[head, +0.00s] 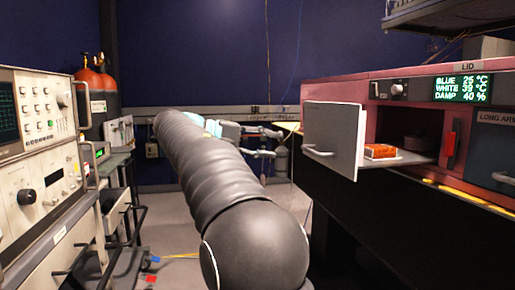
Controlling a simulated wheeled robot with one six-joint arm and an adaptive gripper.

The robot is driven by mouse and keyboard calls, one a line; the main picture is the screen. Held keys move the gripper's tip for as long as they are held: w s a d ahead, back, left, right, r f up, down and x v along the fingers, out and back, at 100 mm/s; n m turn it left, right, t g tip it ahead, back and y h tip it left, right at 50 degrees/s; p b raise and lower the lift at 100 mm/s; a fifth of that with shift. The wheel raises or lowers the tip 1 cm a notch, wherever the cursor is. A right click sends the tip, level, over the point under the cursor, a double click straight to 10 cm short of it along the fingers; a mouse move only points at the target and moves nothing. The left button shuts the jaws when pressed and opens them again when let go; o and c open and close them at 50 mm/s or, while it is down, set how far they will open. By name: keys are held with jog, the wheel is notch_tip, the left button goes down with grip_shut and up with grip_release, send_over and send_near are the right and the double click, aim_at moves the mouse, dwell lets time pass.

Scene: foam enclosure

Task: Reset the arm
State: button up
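My arm, in a ribbed dark sleeve, reaches from the bottom middle of the head view up and away to the left. My gripper (277,143) is at its far end, small in the picture, pointing right. Its two fingers look apart, with nothing visible between them. It is left of the open grey door (333,138) of the pink enclosure (408,84) and appears apart from it. Part of the wrist is hidden behind the sleeve.
An orange box (380,151) lies on the ledge at the enclosure's opening, right of the door. A display (461,89) reads blue 25, white 39, damp 40. Instrument racks (40,150) and orange-topped cylinders (92,80) stand at left. Yellow cable (180,256) lies on the floor.

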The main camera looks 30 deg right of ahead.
jog(key=w+f+n+t+y, duration=0.2)
jog(key=w+f+n+t, duration=0.25)
jog(key=f, duration=0.65)
jog(key=s+a+f+t+y, duration=0.25)
jog(key=a+f+y, duration=0.35)
jog(key=f, duration=0.4)
jog(key=s+a+f+t+y, duration=0.1)
jog(key=s+a+f+y, duration=0.1)
jog(key=s+a, duration=0.3)
jog(key=s+a+f+t+y, duration=0.1)
jog(key=s+a+f, duration=0.4)
jog(key=s, duration=0.6)
jog(key=s+a+f+t+y, duration=0.1)
jog(key=s+a+f+y, duration=0.2)
jog(key=s+a, duration=0.3)
jog(key=shift+s+f+m+t+y, duration=0.3)
jog(key=shift+s+f+m+y, duration=0.2)
jog(key=shift+s, duration=0.6)
